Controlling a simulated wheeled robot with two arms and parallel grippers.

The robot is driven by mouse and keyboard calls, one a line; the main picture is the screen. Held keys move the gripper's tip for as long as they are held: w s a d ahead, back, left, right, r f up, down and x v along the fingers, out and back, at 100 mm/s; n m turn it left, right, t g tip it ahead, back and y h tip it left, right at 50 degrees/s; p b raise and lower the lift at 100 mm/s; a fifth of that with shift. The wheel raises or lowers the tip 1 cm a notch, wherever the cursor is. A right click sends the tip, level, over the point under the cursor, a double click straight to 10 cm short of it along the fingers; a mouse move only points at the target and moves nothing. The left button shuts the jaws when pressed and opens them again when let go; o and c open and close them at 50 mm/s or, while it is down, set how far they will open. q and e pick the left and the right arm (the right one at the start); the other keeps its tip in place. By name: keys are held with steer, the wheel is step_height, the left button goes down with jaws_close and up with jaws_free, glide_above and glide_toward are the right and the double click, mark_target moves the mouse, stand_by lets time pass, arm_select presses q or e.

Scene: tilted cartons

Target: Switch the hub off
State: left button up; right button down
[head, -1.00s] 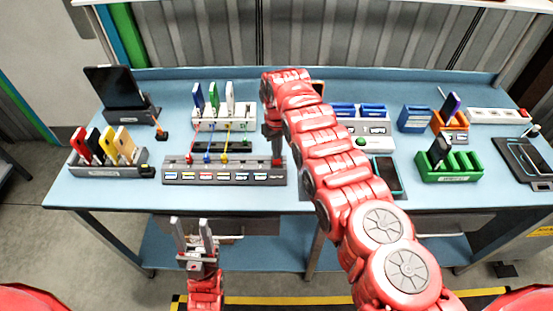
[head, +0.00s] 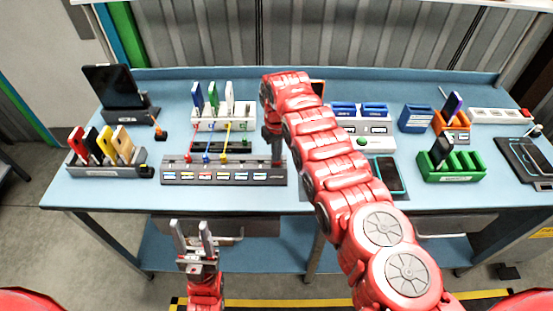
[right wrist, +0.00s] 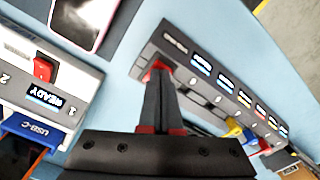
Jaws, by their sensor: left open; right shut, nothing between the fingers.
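The hub (head: 222,178) is a long dark grey bar at the table's front, left of centre, with a row of coloured labels. In the right wrist view the hub (right wrist: 205,75) runs diagonally, several labels bright. A small red part (right wrist: 155,70), apparently its switch, shows at its end by my fingertips. My right gripper (head: 274,158) points down at the hub's right end, shut and empty. Its dark fingers (right wrist: 157,88) are close together at the red part; whether they touch it I cannot tell. My left gripper (head: 192,226) is open and empty in front of the table.
Coloured cables run from the hub to a white rack (head: 222,122) behind it. A white unit with a red switch (right wrist: 43,68) and READY display is near my right gripper. A phone (head: 387,175) lies right of my right arm.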

steer(key=shift+s+f+b, duration=0.1)
steer(key=shift+f+b, duration=0.2)
step_height(320, 180, up, 2)
steer(key=shift+r+p, duration=0.25)
steer(key=shift+p, duration=0.9)
step_height(320, 180, up, 2)
steer(key=shift+r+p, duration=0.1)
steer(key=shift+p, duration=0.65)
steer(key=shift+r+p, duration=0.45)
steer(key=shift+r, duration=0.75)
steer(key=shift+f, duration=0.1)
